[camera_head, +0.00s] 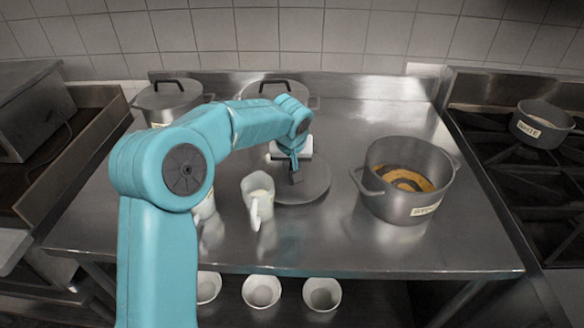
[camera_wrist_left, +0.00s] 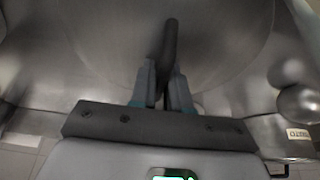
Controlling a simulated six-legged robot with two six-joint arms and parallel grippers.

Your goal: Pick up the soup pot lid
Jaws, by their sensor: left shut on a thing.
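The round grey lid (camera_head: 312,190) with a dark handle is near the middle of the steel table, left of the open pot (camera_head: 395,205). I cannot tell whether it touches the table. My left gripper (camera_head: 294,166) is over the lid, shut on its handle. In the left wrist view the lid (camera_wrist_left: 225,45) fills the upper middle, and its dark handle (camera_wrist_left: 170,42) runs between the fingertips (camera_wrist_left: 163,85). The open pot has two handles, a pale label and an orange and dark pattern inside. My right gripper is not in view.
A white jug (camera_head: 258,198) stands just left of the lid, with another white vessel (camera_head: 205,206) partly behind my arm. Two lidded pots (camera_head: 166,97) (camera_head: 275,88) stand at the back. A labelled pot (camera_head: 540,125) sits on the right stove. White bowls (camera_head: 262,291) are below.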

